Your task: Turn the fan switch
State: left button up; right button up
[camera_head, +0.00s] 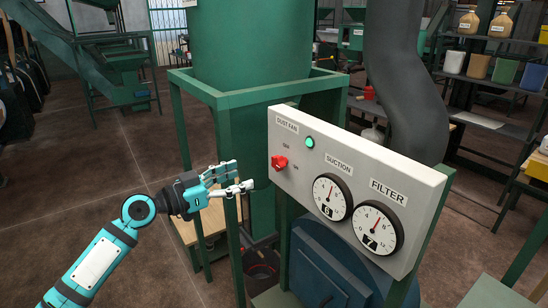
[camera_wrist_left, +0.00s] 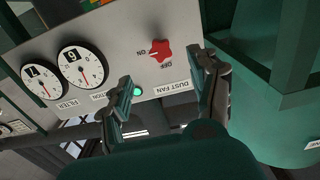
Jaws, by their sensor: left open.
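The fan switch is a red knob (camera_head: 280,163) on a light grey panel (camera_head: 345,148), below the "DUST FAN" label and a green lamp (camera_head: 310,142). "OFF" and "ON" are printed beside it; which one it points to is hard to tell. My left gripper (camera_head: 244,175) is open and empty, to the left of the knob and apart from it, with its fingers towards the panel. In the left wrist view the panel shows upside down, and the knob (camera_wrist_left: 161,50) appears between and beyond the two open fingers (camera_wrist_left: 163,82). My right gripper is out of view.
Two dials, suction (camera_head: 332,197) and filter (camera_head: 378,229), sit on the panel's right part. A green frame (camera_head: 183,125) around a large green tank (camera_head: 250,45) stands behind and left of the panel. A thick grey duct (camera_head: 400,90) rises behind it. Floor at left is open.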

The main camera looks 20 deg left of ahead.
aim_at(275, 165)
pick_arm(q)
jog(key=p+x, duration=0.3)
jog(key=x, duration=0.6)
jog(key=shift+w+d+r+p, duration=0.1)
jog(key=shift+w+d+p, duration=0.15)
jog(key=shift+w+p, duration=0.1)
jog(key=shift+w+d, duration=0.35)
jog(key=shift+w, duration=0.1)
jog(key=c, duration=1.1)
jog(key=shift+c, duration=0.2)
